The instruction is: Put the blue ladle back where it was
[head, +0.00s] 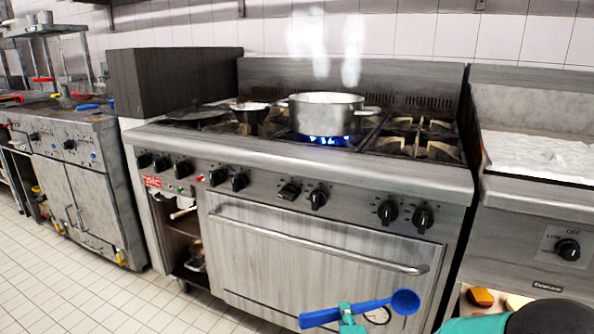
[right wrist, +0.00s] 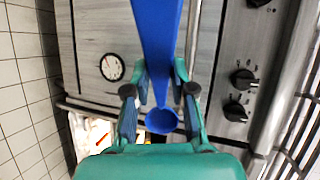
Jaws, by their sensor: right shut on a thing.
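The blue ladle (head: 322,317) is held in front of the stove, low in the head view, with its bowl (head: 405,301) to the right. My right gripper (head: 347,318), green, is shut on its handle. In the right wrist view the ladle's wide blue handle (right wrist: 157,35) comes down from the top between the fingers (right wrist: 157,105), with the round bowl (right wrist: 161,121) beyond them. My left gripper is not in view.
A steaming pot (head: 327,115) stands over a lit blue flame on the stove (head: 330,176). A griddle (head: 540,158) is at the right. A steel cabinet (head: 97,190) with colored-handled utensils on top stands at the left. Tiled floor (head: 60,290) is open at the front left.

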